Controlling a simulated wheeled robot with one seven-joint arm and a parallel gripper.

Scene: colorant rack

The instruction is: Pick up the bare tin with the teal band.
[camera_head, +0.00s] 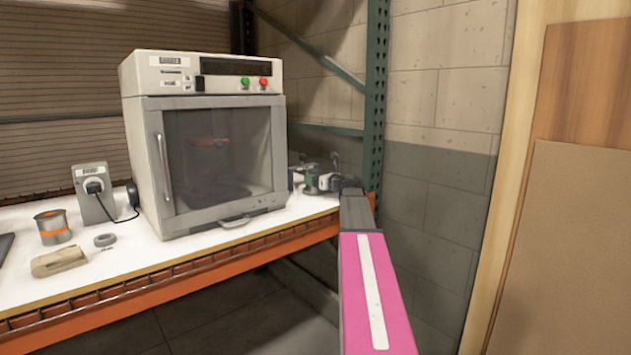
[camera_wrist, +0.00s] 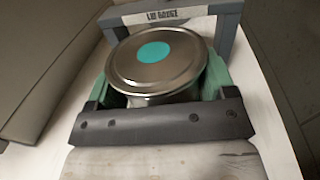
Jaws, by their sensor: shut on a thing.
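A bare metal tin (camera_wrist: 150,75) with a teal disc on its lid is in the wrist view; its side is mostly hidden, so I cannot make out a band. My gripper (camera_wrist: 160,85) has its green fingers shut on either side of this tin. The tin looks upright, close to the white bench top; I cannot tell whether it touches it. In the head view my gripper (camera_head: 320,182) is at the bench's right end, beside the machine, and the tin is too small to make out clearly.
A grey frame labelled "LID GAUGE" (camera_wrist: 226,32) stands just behind the tin. A large glass-doored machine (camera_head: 210,140) is left of my gripper. An orange-banded tin (camera_head: 53,228), a wooden block (camera_head: 60,261) and a grey ring (camera_head: 105,240) lie far left. A green rack post (camera_head: 376,100) stands at the right.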

